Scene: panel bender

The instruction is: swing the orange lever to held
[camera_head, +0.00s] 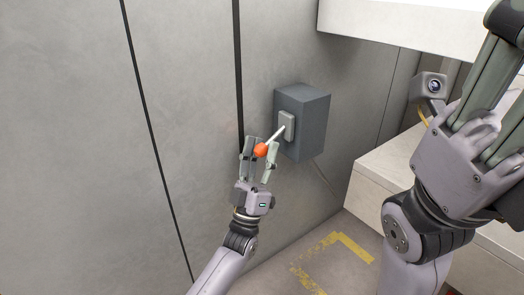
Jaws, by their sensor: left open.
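The lever has an orange knob (261,150) on a pale rod (275,135). The rod comes out of a light grey plate on a dark grey box (309,118) fixed to the wall, and slants down to the left. My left gripper (259,151) is open, with its fingers pointing up around or just behind the knob; I cannot tell whether they touch it. My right gripper (489,95) is large at the right edge, its fingertips cut off by the frame, so its opening is not clear.
The grey panelled wall (190,120) fills the left and middle. A white ledge (405,20) overhangs at the upper right, and a pale block (373,184) stands below it. Yellow markings (352,247) lie on the floor, with clear room around them.

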